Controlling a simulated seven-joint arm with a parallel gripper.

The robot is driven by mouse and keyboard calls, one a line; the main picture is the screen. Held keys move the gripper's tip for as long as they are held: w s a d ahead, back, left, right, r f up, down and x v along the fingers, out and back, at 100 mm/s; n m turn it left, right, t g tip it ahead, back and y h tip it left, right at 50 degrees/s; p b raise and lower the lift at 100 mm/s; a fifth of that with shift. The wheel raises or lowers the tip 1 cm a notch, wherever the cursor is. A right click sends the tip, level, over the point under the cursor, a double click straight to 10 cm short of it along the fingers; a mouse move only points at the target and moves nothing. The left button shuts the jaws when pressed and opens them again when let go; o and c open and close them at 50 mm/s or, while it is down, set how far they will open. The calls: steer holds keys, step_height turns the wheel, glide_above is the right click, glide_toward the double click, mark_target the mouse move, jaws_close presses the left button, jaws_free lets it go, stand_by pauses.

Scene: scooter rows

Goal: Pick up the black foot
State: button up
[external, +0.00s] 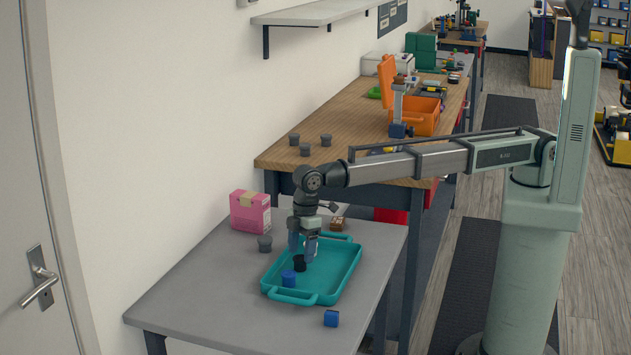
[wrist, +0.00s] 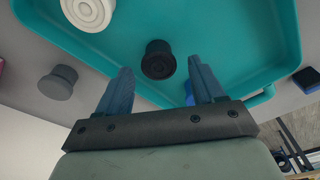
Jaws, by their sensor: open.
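The black foot (external: 299,263) sits in the teal tray (external: 341,278). In the wrist view the black foot (wrist: 158,60) shows its round dark face between and slightly beyond my fingertips, with teal floor around it. My gripper (external: 302,250) points down over the tray, close to the foot. It also shows in the wrist view (wrist: 160,66), with its blue-grey fingers apart and nothing held. I cannot tell the exact height gap between the fingertips and the foot.
A blue foot (external: 288,279) stands in the tray near the black one. A white foot (wrist: 88,10) is also in the tray. A grey foot (external: 265,243), a pink box (external: 250,211) and another blue piece (external: 331,318) are on the table outside it.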

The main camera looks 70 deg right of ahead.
mark_target(300, 257)
step_height(300, 257, down, 4)
steer(key=shift+w+a+r, duration=0.1)
steer(key=shift+w+r, duration=0.05)
steer(key=shift+r, duration=0.1)
steer(key=c, duration=1.1)
